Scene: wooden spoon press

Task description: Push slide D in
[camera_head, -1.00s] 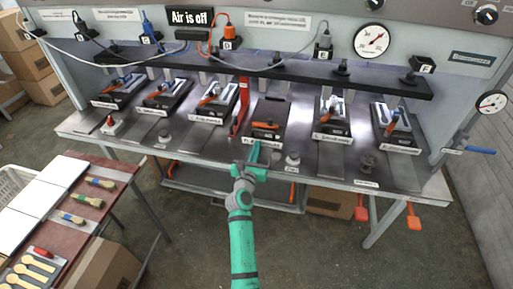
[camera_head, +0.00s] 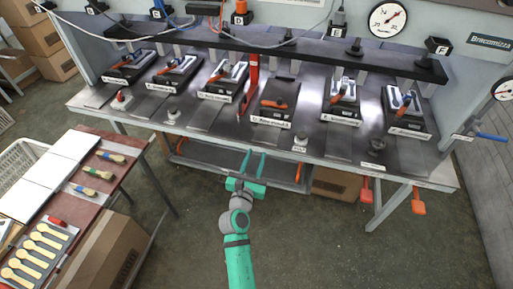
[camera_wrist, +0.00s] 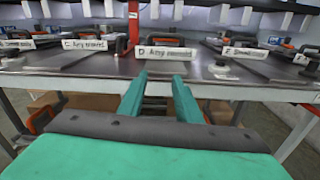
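Slide D (camera_head: 281,92) is a dark block on the metal table (camera_head: 210,125), fourth station from the left. It has an orange handle (camera_head: 276,104) and a white front label, which reads D in the wrist view (camera_wrist: 165,53). No silver clamp shows on its top, unlike its neighbours. My gripper (camera_head: 255,153) is in front of slide D, near the table's front edge and apart from the slide. Its two green fingers are spread with nothing between them; the gap also shows in the wrist view (camera_wrist: 157,78).
A red upright bar (camera_head: 253,85) stands just left of slide D. A knob (camera_head: 300,141) sits at its front right. A black rail (camera_head: 300,55) runs behind the stations. A side table (camera_head: 115,180) with spoons and brushes stands left. The floor before the press is clear.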

